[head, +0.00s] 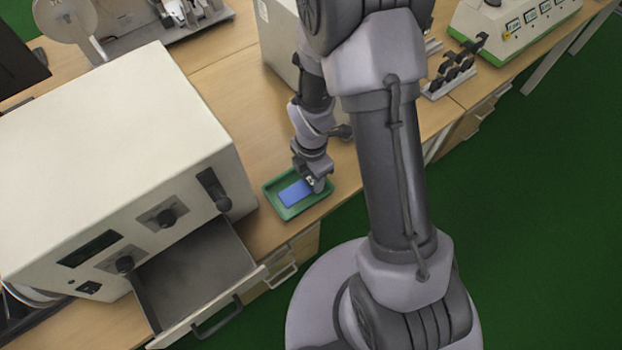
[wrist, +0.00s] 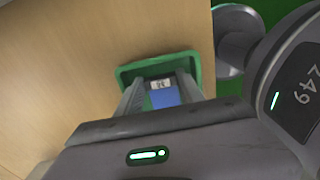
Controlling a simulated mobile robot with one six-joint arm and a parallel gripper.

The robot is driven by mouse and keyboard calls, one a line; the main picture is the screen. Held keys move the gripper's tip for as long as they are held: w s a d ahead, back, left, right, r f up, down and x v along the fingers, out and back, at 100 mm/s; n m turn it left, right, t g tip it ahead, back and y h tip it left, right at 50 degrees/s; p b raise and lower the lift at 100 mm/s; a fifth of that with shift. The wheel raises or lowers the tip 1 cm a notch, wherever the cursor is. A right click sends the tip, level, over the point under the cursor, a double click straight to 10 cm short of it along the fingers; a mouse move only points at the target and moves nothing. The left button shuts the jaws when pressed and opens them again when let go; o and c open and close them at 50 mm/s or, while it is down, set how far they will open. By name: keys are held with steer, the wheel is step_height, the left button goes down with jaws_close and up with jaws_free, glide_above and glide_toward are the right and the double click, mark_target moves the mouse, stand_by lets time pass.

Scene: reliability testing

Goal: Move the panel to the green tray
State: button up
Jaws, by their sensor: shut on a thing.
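The blue panel (head: 295,193) is in or just above the green tray (head: 286,212) on the wooden bench; I cannot tell if it touches the tray floor. My gripper (head: 314,182) is over the tray's right side, shut on the panel's end. In the wrist view the panel (wrist: 164,97) shows between the two fingers of my gripper (wrist: 161,90), with a pale marked end. The tray rim (wrist: 160,62) shows behind it. The fingers hide parts of the tray and panel.
A large white oven-like machine (head: 110,150) stands left of the tray, with its grey drawer (head: 195,275) pulled open. A pale box (head: 280,40) stands behind my arm. A rack of dark clips (head: 455,75) and a white-green device (head: 515,25) are at the back right.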

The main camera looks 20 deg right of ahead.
steer(key=shift+r, duration=0.1)
steer(key=o, duration=1.3)
